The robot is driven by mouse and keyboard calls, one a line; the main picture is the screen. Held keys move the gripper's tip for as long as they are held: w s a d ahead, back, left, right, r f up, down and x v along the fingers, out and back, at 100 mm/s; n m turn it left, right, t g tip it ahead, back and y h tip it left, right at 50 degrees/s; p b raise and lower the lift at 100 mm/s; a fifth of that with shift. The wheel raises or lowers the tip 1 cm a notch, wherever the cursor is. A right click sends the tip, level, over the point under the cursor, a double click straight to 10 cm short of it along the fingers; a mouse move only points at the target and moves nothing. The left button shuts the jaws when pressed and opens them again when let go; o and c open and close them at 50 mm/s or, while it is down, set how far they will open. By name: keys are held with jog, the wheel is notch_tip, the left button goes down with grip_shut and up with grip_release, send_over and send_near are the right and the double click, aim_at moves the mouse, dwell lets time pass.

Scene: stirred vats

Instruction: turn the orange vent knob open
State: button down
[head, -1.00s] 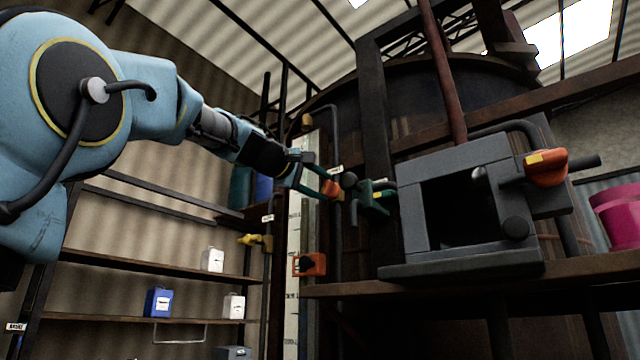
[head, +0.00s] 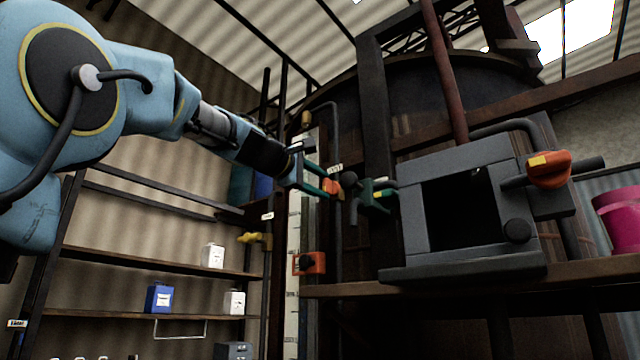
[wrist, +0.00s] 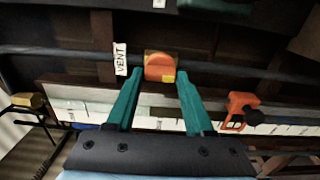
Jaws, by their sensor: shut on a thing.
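The orange vent knob (head: 329,186) sits on a thin upright pipe left of the dark vat. In the wrist view the knob (wrist: 160,68) lies between my fingertips, beside a white tag reading VENT (wrist: 120,59). My gripper (head: 326,183) reaches it from the left, its green fingers on either side of the knob. It is shut on the knob. The fingers partly hide the knob in the head view, and its exact turn angle is hard to tell.
A green valve part (head: 376,196) stands just right of the knob. Another orange fitting (head: 310,263) is below, and a yellow valve (head: 254,238) lower left. A grey box (head: 460,210) with an orange handle (head: 548,168) is at right. Shelves hold small containers at left.

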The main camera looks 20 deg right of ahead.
jog(key=shift+c, duration=1.4)
grip_release()
jog(key=b+v, duration=0.4)
jog(key=v, duration=0.6)
jog(key=shift+s+a, duration=0.15)
jog(key=shift+a, duration=0.25)
